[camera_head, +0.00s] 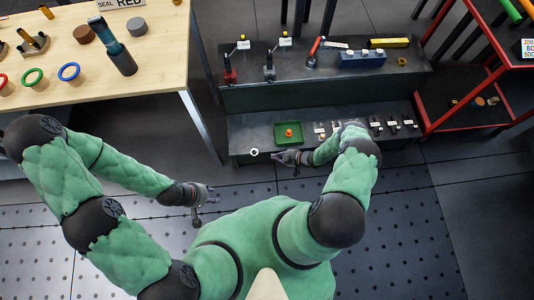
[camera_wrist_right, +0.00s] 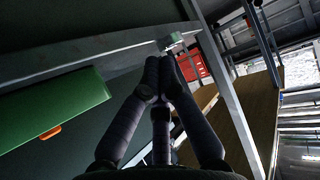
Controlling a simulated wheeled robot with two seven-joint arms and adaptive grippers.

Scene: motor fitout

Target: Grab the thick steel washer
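A small pale ring, which looks like the steel washer (camera_head: 254,152), lies at the left front edge of the low grey bench. It also shows as a thick pale ring (camera_wrist_right: 170,41) just past my fingertips in the right wrist view. My right gripper (camera_head: 276,157) is to the right of the ring, pointing left at it with a small gap. In the right wrist view its fingers (camera_wrist_right: 162,64) are together, with nothing visible between them. My left gripper (camera_head: 208,193) is empty over the floor, left of the bench; its finger opening is too small to judge.
A green tray (camera_head: 278,140) with an orange part sits on the low bench (camera_head: 240,129), behind my right gripper. Small labelled parts (camera_head: 391,124) stand to the right. A wooden table (camera_head: 165,68) is at upper left and a red-framed shelf (camera_head: 460,128) at right. The floor between is clear.

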